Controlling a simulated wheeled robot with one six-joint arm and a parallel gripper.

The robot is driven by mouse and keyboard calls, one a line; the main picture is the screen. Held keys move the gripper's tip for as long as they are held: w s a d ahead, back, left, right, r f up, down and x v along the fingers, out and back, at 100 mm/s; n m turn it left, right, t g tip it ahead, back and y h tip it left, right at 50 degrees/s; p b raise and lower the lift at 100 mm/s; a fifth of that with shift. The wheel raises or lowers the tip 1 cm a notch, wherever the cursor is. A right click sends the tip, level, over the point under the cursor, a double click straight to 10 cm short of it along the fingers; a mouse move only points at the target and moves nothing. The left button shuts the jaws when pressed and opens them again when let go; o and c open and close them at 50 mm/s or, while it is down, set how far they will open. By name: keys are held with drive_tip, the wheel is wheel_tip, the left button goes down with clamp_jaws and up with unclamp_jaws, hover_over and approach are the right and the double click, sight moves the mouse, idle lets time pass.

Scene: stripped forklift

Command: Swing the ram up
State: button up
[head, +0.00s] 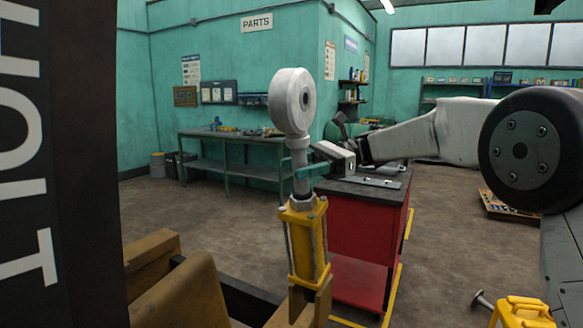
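The ram (305,240) is a yellow cylinder with a silver rod and a large pale round eye at its top. It stands nearly upright in the middle of the head view, with its lower end between yellow-brown brackets at the bottom. My gripper (300,165) reaches in from the right at the end of my white arm. Its teal fingers are around the silver rod, below the eye, and look closed on it. The rod hides part of the fingers, and the ram's foot is partly hidden by the bracket.
A dark panel with white letters (35,150) fills the left edge. Yellow-brown forklift parts (180,290) are at the lower left. A red cabinet (360,240) stands close behind the ram. A workbench (235,140) is at the back wall. A yellow case (523,312) lies lower right. Open floor lies between.

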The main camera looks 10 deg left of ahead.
drive_tip(key=f+v, duration=0.1)
drive_tip(key=v, duration=0.6)
drive_tip(key=shift+w+d+r, duration=0.25)
drive_tip(key=shift+d+r, duration=0.05)
drive_tip(key=shift+r, duration=0.2)
drive_tip(key=shift+s+d, duration=0.1)
drive_tip(key=s+d+f+n+t+h, duration=0.15)
drive_tip(key=s+d+t+h, duration=0.45)
drive_tip(key=s+d, duration=1.05)
drive_tip(key=s+d+f+n+t+h, duration=0.3)
drive_tip(key=s+d+f, duration=0.4)
drive_tip(key=s, duration=0.4)
drive_tip(key=s+d+f+n+t+h, duration=0.3)
drive_tip(key=s+d+f, duration=0.5)
drive_tip(key=s, duration=0.3)
drive_tip(key=shift+d+n+h, duration=0.3)
drive_tip(key=shift+d+n, duration=0.25)
drive_tip(key=shift+d, duration=0.25)
